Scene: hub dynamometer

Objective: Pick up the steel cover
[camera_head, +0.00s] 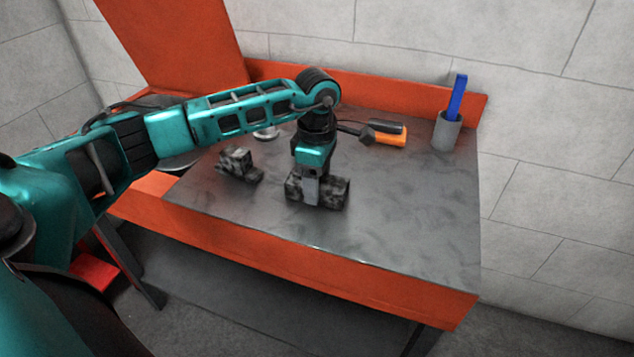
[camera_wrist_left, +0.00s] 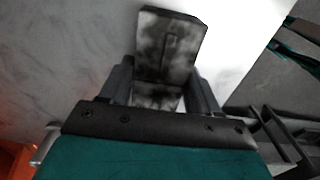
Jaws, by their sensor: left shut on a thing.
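The steel cover (camera_head: 335,192), a blotchy dark-grey blocky piece, is at the middle of the workbench top. My left gripper (camera_head: 311,188) points down over it and is shut on it. In the left wrist view the cover (camera_wrist_left: 168,45) stands between the two fingers of my left gripper (camera_wrist_left: 160,88), with a flat mottled face showing. Its underside is hidden, and I cannot tell whether it still touches the bench. My right gripper is not in view.
The grey-topped orange workbench (camera_head: 400,225) has a similar blotchy stepped block (camera_head: 238,165) left of the cover. Behind are an orange-and-black tool (camera_head: 390,138) and a grey cup (camera_head: 446,132) holding a blue item (camera_head: 457,98). The right front of the bench is clear.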

